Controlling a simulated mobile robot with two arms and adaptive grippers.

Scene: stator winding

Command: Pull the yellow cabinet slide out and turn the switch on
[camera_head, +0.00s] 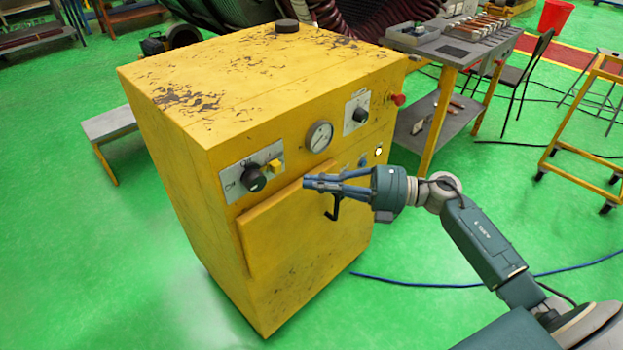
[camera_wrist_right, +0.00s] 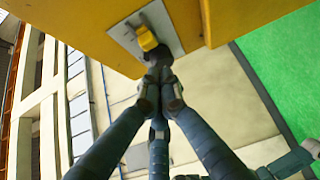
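The yellow cabinet (camera_head: 185,150) stands left of centre in the head view. Its slide (camera_head: 290,235) is a yellow front panel with a black handle (camera_head: 335,206); I cannot tell how far out it stands. Above it, a grey plate holds a black knob switch (camera_head: 254,180) and a small yellow switch (camera_head: 275,167). My right gripper (camera_head: 306,182) is in front of the cabinet, its fingers pointing left toward the black knob. The fingers are close together with nothing seen between them. In the right wrist view, my right gripper's fingertips (camera_wrist_right: 160,76) overlap the black knob, below the yellow switch (camera_wrist_right: 147,38). My left gripper is out of view.
A gauge (camera_head: 319,136), a second knob (camera_head: 360,115) and a red button (camera_head: 398,99) are on the cabinet front. A grey workbench (camera_head: 440,48) stands behind at right. A blue cable (camera_head: 450,285) crosses the open green floor.

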